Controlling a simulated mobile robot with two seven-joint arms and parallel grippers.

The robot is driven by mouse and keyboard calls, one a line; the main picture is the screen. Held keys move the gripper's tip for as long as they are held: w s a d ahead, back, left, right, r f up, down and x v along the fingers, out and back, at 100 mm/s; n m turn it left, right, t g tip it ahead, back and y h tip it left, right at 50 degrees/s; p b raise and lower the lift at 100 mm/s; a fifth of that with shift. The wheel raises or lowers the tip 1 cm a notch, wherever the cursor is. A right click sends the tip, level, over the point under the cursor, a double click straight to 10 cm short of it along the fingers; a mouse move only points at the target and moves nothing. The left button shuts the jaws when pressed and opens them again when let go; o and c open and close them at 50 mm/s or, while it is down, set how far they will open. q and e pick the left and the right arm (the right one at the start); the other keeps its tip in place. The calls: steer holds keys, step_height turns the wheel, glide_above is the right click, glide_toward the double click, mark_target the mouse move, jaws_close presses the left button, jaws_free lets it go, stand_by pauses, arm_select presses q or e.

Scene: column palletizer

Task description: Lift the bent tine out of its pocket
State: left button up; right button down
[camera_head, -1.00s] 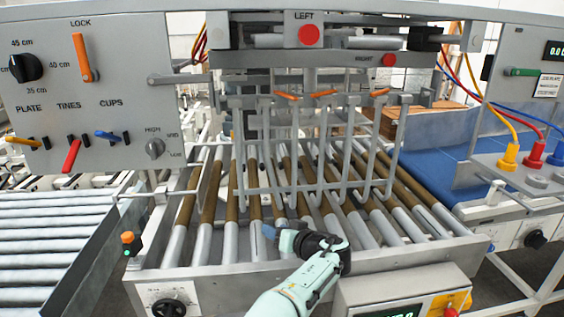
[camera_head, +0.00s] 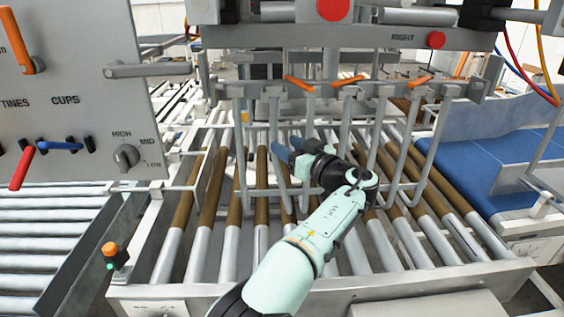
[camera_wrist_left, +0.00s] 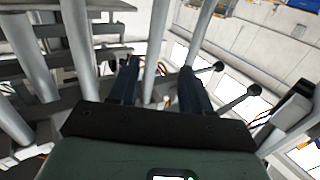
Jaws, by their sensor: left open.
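Several grey metal tines (camera_head: 403,150) hang from a crossbar (camera_head: 235,90) over the rollers, their lower ends turned sideways. I cannot tell which one is the bent tine. Three orange levers (camera_head: 347,82) sit along the crossbar above the tines. My left gripper (camera_head: 284,148) is raised among the tines, left of the middle, its dark blue fingers pointing up and left. In the left wrist view the gripper (camera_wrist_left: 158,82) is open, and a grey rod (camera_wrist_left: 156,45) shows between its two fingers; I cannot tell whether they touch it. My right gripper is out of view.
Brown and silver rollers (camera_head: 210,208) lie below the tines. A control panel (camera_head: 85,110) with levers stands at left, above a roller conveyor (camera_head: 45,240). A blue belt (camera_head: 485,172) runs at right. The tines and crossbar leave little room around my gripper.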

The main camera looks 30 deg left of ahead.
mark_target(276, 138)
arm_select(q)
steer(key=x, duration=0.2)
steer(key=shift+w+a+p, duration=0.2)
steer(key=shift+w+p, duration=0.1)
steer(key=p+x, duration=0.1)
steer(key=x, duration=0.1)
steer(key=p+x, duration=0.1)
steer(key=x, duration=0.1)
steer(key=shift+w, duration=0.45)
steer(key=shift+w+a+f, duration=0.2)
steer(key=shift+w+a, duration=0.05)
steer(key=shift+a, duration=0.05)
steer(key=shift+s, duration=0.35)
steer(key=shift+c, duration=0.7)
steer(key=c, duration=0.5)
jaws_close()
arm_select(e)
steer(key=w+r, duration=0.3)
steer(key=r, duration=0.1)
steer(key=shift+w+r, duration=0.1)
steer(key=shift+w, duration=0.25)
